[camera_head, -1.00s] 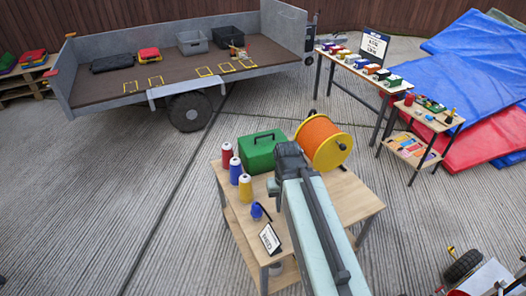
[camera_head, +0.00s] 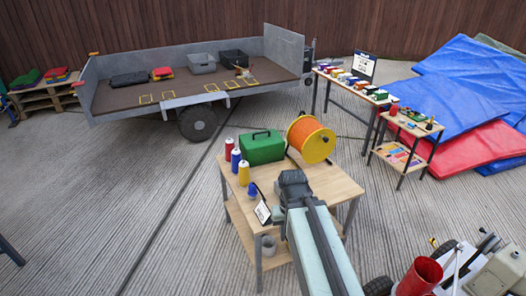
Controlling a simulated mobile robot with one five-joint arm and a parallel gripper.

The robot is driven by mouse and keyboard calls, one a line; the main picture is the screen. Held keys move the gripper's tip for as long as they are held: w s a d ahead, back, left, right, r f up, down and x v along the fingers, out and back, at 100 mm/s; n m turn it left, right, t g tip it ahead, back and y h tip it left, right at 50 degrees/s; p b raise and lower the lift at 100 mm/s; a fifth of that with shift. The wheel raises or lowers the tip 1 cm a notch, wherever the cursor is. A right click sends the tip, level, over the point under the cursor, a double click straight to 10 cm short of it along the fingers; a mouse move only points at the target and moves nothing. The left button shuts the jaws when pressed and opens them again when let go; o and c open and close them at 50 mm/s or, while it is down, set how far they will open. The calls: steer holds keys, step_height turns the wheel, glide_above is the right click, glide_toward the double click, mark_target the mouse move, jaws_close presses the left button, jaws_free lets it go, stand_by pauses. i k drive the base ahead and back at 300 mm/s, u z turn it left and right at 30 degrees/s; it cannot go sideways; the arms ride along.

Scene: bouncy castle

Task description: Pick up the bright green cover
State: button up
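A green folded piece (camera_head: 27,78) lies on a wooden pallet at the far left, next to a red one; it looks like a cover, but it is small and far away. My arm reaches in from the bottom, and its end with my gripper (camera_head: 293,182) is over or in front of the wooden work table (camera_head: 330,184), far from the green piece. The fingers cannot be made out, so I cannot tell whether they are open or shut.
A green toolbox (camera_head: 262,148), an orange spool (camera_head: 311,140) and several thread cones stand on the table. A grey trailer (camera_head: 140,110) stands behind, close to the pallet (camera_head: 48,98). A red bucket (camera_head: 418,275) is at the lower right. The floor at left is mostly clear.

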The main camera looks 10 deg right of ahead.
mark_target(264, 147)
steer(key=u, duration=0.95)
steer(key=i, duration=6.5)
steer(key=z, duration=3.85)
